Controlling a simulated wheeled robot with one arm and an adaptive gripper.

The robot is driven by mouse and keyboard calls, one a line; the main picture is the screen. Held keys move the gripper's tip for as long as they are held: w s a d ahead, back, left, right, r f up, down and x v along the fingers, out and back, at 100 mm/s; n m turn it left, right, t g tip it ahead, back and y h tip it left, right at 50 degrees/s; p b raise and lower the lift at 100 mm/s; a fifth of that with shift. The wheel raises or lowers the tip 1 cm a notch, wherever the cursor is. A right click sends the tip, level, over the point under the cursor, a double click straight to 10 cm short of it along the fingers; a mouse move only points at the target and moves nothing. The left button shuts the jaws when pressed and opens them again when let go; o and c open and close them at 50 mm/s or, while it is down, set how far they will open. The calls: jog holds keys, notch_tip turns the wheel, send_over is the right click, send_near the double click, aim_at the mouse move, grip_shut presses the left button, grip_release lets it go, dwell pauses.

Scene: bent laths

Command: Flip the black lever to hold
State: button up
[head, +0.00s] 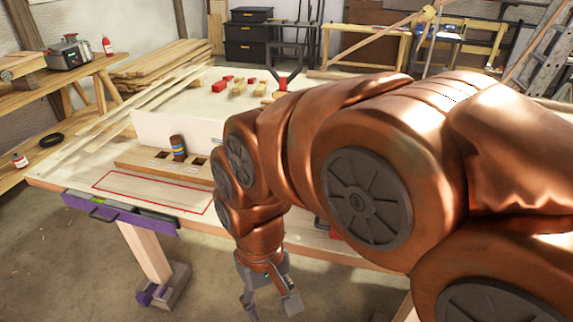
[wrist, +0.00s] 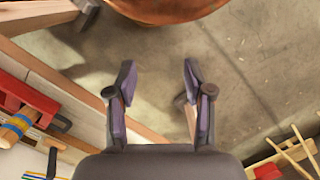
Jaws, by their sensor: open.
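My gripper (head: 269,303) hangs in front of the table's front edge in the head view, fingers down. In the wrist view my gripper (wrist: 159,78) is open, with nothing between its fingers and the bare floor beyond. I cannot surely tell which part is the black lever. A dark, slim upright piece (wrist: 52,162) shows at the lower left of the wrist view, apart from the fingers, below a red fixture (wrist: 28,98) with a striped wooden roll. My arm hides much of the table's right side in the head view. No hold mark is readable.
The wooden table (head: 60,182) carries a white panel (head: 175,128), a slotted wooden block (head: 140,158) and a red-outlined area (head: 150,190). A purple bar (head: 125,214) with a dark handle runs along its front edge. The floor (head: 70,285) in front is mostly clear.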

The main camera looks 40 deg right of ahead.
jog(key=w+d+r+m+t+y+p, duration=0.1)
jog(key=w+d+r+m, duration=0.1)
jog(key=w+d+m, duration=0.45)
jog(key=w+d+r+m+t+y+p, duration=0.1)
jog(key=w+d+r+m, duration=0.2)
jog(key=w+d+m, duration=0.35)
jog(key=w+d+m+t+p, duration=0.1)
jog(key=w+d+m+t, duration=0.15)
jog(key=d+m, duration=0.65)
jog(key=w+d+m+t+p, duration=0.1)
jog(key=w+d+m, duration=0.35)
jog(key=d, duration=0.75)
jog(key=shift+m, duration=0.25)
jog(key=shift+s+p+x, duration=0.2)
jog(key=shift+p+x, duration=0.45)
jog(key=shift+x, duration=1.15)
jog(key=shift+s+p+x, duration=0.2)
jog(key=shift+p+x, duration=0.45)
jog(key=shift+x, duration=1.15)
jog(key=shift+f, duration=0.1)
jog(key=shift+c, duration=0.3)
grip_shut()
